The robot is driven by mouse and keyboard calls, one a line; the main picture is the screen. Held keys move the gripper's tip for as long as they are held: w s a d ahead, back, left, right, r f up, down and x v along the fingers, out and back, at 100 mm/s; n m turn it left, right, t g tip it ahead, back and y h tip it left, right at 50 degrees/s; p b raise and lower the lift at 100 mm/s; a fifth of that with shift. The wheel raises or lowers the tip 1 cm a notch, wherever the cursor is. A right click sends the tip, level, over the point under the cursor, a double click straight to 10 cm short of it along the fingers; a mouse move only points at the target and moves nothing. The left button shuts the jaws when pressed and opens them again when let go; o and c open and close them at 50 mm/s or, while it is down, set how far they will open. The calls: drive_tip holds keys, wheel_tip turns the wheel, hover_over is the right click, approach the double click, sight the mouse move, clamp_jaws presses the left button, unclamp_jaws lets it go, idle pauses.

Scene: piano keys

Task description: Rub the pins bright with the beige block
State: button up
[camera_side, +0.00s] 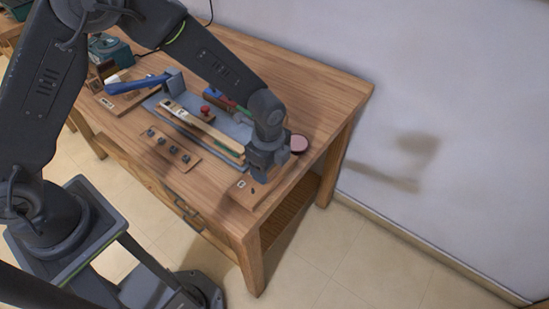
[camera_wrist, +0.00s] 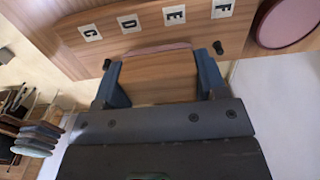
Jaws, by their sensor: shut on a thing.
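My gripper (camera_wrist: 160,68) is shut on a beige-brown wooden block (camera_wrist: 158,80), with one blue finger on each side. The block has a pinkish face at its far edge. It is over a wooden board (camera_wrist: 110,17) marked C, D, E and F. A dark pin (camera_wrist: 218,47) shows just right of the block and another pin (camera_wrist: 107,64) just left. Any pins between them are hidden behind the block. In the side view my gripper (camera_side: 261,175) is low over the board (camera_side: 243,192) at the table's right end, and hides the block. I cannot tell whether the block touches the pins.
A round pink pad (camera_side: 298,144) lies behind my gripper. A wooden strip with several dark pegs (camera_side: 173,150) lies at the table's front. A blue-grey mat (camera_side: 236,131) holds a plane (camera_side: 202,124) and a red-knobbed tool (camera_side: 205,109).

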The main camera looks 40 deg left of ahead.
sight(258, 187)
drive_tip(key=shift+s, duration=2.2)
drive_tip(key=shift+w, duration=4.35)
wheel_tip(258, 187, up, 8)
drive_tip(key=shift+r, duration=0.2)
drive_tip(key=shift+s, duration=0.1)
drive_tip(key=s+a+f+n, duration=0.1)
drive_tip(key=a+n, duration=0.4)
drive_tip(key=a, duration=0.1)
drive_tip(key=s+a+f+n, duration=0.2)
drive_tip(key=a+n, duration=0.4)
drive_tip(key=a, duration=0.1)
drive_tip(key=s+a+f+n, duration=0.1)
drive_tip(key=a+n, duration=0.5)
drive_tip(key=shift+s+a+f, duration=0.15)
drive_tip(key=shift+s+a, duration=0.2)
drive_tip(key=shift+s, duration=0.05)
drive_tip(key=shift+s+a+f+n, duration=0.1)
drive_tip(key=shift+s+a+n, duration=0.1)
drive_tip(key=shift+a+n, duration=0.25)
drive_tip(key=shift+d, duration=0.15)
drive_tip(key=shift+d, duration=0.1)
